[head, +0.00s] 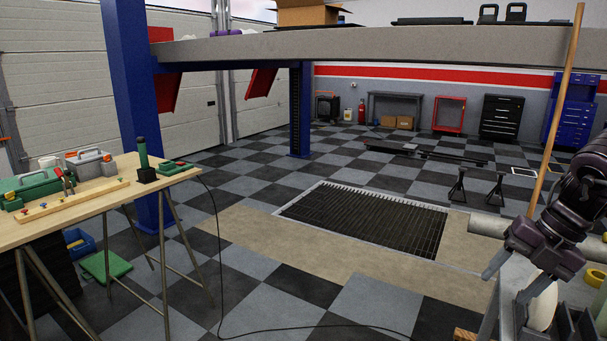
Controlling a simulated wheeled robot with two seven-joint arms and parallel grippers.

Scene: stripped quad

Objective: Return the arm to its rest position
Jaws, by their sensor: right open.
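My right arm (580,195) comes in at the right edge, dark and bent downward. My right gripper (505,288) points down and left at the lower right, above a cluttered surface. Its two grey fingers are spread apart, and I see nothing held between them. A pale rounded object (543,308) shows just below and right of the fingers; I cannot tell whether they touch. My left arm and left gripper are not in view.
A wooden pole (556,115) stands upright close to my right arm. A grey pipe (487,225) lies left of the wrist. A workbench (95,207) with toolboxes stands at the left. Open checkered floor and a floor grate (365,222) fill the middle.

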